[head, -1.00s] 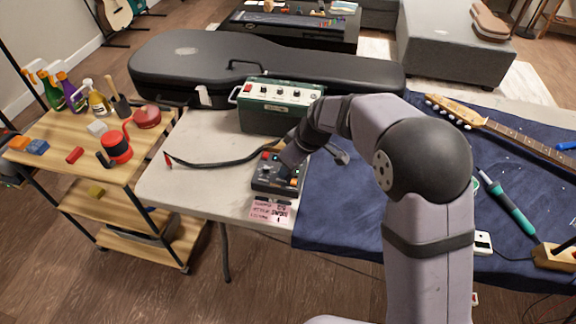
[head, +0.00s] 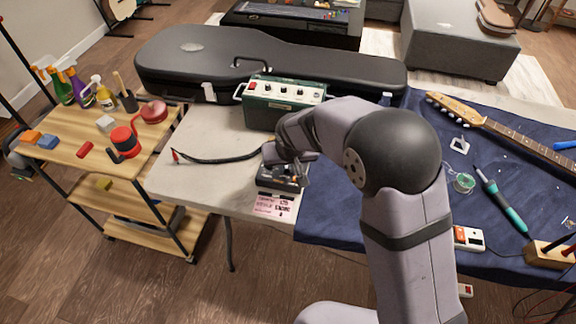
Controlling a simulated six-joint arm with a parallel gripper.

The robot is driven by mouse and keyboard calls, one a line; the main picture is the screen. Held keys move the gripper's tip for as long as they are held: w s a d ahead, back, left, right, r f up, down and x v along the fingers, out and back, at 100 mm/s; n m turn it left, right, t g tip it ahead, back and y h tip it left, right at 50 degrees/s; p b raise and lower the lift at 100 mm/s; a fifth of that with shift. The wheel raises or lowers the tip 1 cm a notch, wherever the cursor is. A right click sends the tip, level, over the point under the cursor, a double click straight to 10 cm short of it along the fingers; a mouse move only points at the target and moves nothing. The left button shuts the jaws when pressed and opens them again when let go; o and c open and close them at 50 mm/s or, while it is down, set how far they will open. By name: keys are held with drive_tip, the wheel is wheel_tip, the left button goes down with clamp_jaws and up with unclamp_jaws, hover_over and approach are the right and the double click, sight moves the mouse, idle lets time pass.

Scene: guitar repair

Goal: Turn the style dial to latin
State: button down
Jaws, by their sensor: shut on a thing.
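A small dark box with controls (head: 268,181) sits on the pale left part of the table, with a pink note with handwriting (head: 272,206) at its front edge. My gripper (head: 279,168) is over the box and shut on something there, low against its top. The arm's wrist covers most of the box's top, so the style dial and its setting are hidden. I cannot make out the fingertips clearly.
A green amplifier (head: 283,104) stands just behind my wrist. A black cable (head: 215,159) runs left from the box. A guitar case (head: 200,60) lies at the back. A blue mat (head: 345,220) with a soldering iron (head: 503,203) and a guitar neck (head: 520,138) covers the right side.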

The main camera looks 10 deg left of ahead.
drive_tip(key=shift+a+m+b, duration=0.15)
drive_tip(key=shift+m+b, duration=0.35)
drive_tip(key=shift+m, duration=0.1)
drive_tip(key=c, duration=1.7)
unclamp_jaws()
drive_tip(key=shift+c, duration=0.2)
drive_tip(key=a+v, duration=0.1)
drive_tip(key=v, duration=0.6)
drive_tip(key=shift+d+r+b, duration=0.15)
drive_tip(key=shift+d+b, duration=0.25)
drive_tip(key=shift+b, duration=0.05)
drive_tip(key=shift+s, duration=0.1)
